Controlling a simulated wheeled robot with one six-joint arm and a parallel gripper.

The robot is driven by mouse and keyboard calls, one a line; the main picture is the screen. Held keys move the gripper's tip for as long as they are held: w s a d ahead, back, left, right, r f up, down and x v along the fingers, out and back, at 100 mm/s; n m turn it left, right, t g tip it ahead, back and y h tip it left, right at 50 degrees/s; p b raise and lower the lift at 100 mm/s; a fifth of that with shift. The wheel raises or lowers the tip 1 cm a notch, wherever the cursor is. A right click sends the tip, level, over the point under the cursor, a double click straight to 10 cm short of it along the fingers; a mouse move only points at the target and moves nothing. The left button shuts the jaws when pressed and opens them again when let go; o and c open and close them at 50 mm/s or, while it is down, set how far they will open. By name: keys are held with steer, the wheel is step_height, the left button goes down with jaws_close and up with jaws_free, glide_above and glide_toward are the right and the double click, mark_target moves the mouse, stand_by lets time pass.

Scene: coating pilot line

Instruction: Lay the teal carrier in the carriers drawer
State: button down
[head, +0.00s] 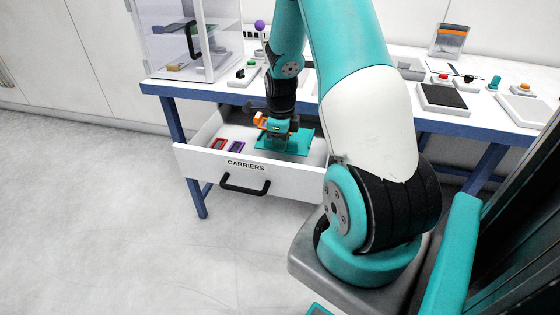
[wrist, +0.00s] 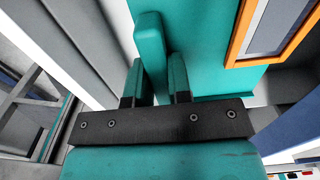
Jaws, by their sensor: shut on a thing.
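The teal carrier (head: 300,143) is a flat plate with an upright tab, inside the open carriers drawer (head: 200,160). It lies over the drawer's middle to right part; whether it touches the floor I cannot tell. My gripper (head: 277,133) comes down from above and is shut on the carrier. In the wrist view, the fingers of my gripper (wrist: 160,78) are on either side of the tab of the teal carrier (wrist: 152,45). An orange-edged frame (wrist: 268,30) shows at the plate's right.
A red-framed piece (head: 217,144) and a purple-framed piece (head: 236,146) lie in the drawer's left part. The white workbench (head: 390,105) above holds a clear cabinet (head: 190,40), a dark pad (head: 443,97) and small items. The floor in front is clear.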

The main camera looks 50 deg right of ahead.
steer(key=shift+f, duration=3.55)
steer(key=shift+f, duration=0.2)
steer(key=c, duration=1.1)
jaws_free()
steer(key=shift+o, duration=0.2)
steer(key=shift+r, duration=0.2)
